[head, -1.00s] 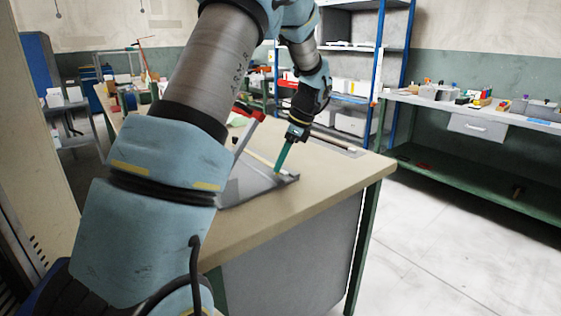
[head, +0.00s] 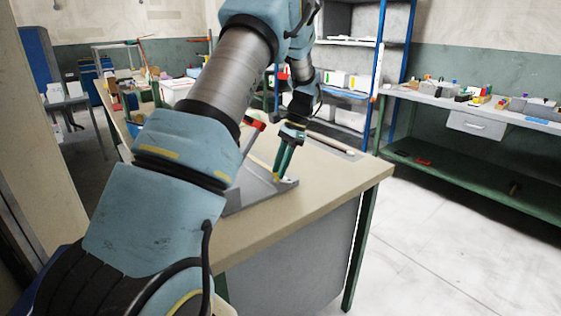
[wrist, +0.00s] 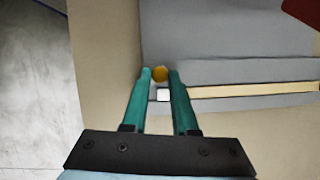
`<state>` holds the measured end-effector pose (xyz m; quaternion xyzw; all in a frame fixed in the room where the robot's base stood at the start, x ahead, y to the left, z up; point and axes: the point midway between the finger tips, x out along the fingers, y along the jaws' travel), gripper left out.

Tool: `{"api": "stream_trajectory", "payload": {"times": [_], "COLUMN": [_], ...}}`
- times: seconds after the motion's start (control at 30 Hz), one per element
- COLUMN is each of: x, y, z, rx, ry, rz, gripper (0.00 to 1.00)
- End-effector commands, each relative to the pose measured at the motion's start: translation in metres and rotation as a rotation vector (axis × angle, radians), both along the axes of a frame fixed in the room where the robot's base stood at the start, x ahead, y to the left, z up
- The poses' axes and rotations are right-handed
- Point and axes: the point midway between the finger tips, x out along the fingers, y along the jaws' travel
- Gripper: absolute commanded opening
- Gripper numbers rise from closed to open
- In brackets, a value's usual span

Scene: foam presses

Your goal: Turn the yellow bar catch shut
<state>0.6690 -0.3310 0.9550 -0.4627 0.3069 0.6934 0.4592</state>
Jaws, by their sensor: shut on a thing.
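The grey press (head: 250,193) lies on the beige worktop, with a red-gripped lever (head: 254,125) rising at its back. My gripper (head: 280,178) points down at the press's near right corner, its teal fingers around a small yellow part. In the wrist view, the round yellow end of the bar catch (wrist: 160,74) sits between the tips of my gripper (wrist: 159,77). A small white square (wrist: 163,96) shows just below it. A pale yellow strip (wrist: 250,91) runs right along the grey press. Whether it belongs to the catch I cannot tell.
The worktop (head: 330,182) is clear right of the press, up to its edge. A flat grey item with a rod (head: 328,142) lies behind my gripper. Shelving (head: 345,80) and a green bench (head: 470,150) stand beyond. Open floor (head: 440,240) lies right.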

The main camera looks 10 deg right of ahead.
Motion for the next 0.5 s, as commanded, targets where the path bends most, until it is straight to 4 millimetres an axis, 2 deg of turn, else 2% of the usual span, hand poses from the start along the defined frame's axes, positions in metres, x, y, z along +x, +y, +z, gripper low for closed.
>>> {"api": "stream_trajectory", "payload": {"times": [0.5], "x": [0.0044], "y": [0.0027], "z": [0.0011], "rx": [-0.001], "ry": [-0.001], "rz": [0.491], "gripper": [0.0]}}
